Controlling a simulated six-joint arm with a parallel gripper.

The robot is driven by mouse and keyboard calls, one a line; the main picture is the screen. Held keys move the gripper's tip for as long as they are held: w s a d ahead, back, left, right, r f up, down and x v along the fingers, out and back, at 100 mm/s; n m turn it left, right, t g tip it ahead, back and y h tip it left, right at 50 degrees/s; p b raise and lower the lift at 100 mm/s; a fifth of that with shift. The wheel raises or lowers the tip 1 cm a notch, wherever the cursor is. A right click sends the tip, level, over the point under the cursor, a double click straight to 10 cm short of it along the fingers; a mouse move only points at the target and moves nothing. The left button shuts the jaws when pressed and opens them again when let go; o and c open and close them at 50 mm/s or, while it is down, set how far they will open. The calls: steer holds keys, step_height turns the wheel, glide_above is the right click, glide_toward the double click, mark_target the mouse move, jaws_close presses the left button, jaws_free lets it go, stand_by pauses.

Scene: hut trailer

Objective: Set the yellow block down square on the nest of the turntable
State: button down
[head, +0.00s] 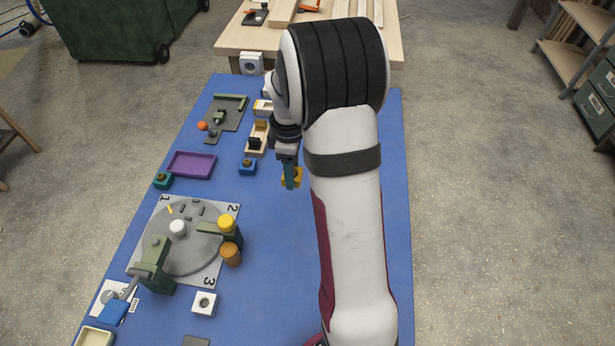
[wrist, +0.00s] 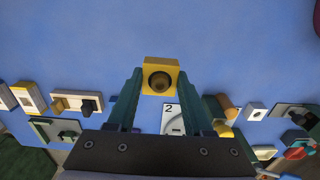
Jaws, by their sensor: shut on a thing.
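My gripper (head: 290,181) is shut on the yellow block (head: 298,178), held above the blue table right of the turntable. In the wrist view the yellow block (wrist: 150,64), with a dark round feature on its face, sits at the fingertips of my gripper (wrist: 160,82). The grey turntable (head: 205,255) lies on a white plate with numbered corners at the left. Small dark upright pieces (head: 186,207) on its far part look like the nest. In the wrist view only the plate's corner marked 2 (wrist: 169,107) and a bit of grey show between the fingers.
A green clamp-like fixture (head: 157,265) stands at the turntable's near left. A green post with a yellow cap (head: 226,222) and an orange cylinder (head: 231,255) stand at its right. A purple tray (head: 192,165) lies beyond it. The table between turntable and arm is clear.

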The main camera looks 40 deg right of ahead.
steer(key=w+a+f, duration=0.2)
steer(key=w+a, duration=0.7)
steer(key=a, duration=0.3)
glide_above(193, 210)
steer(key=shift+a+f, duration=0.15)
steer(key=shift+f, duration=0.2)
steer(key=shift+f, duration=2.7)
steer(key=shift+f, duration=0.25)
steer(key=shift+c, duration=1.1)
jaws_free()
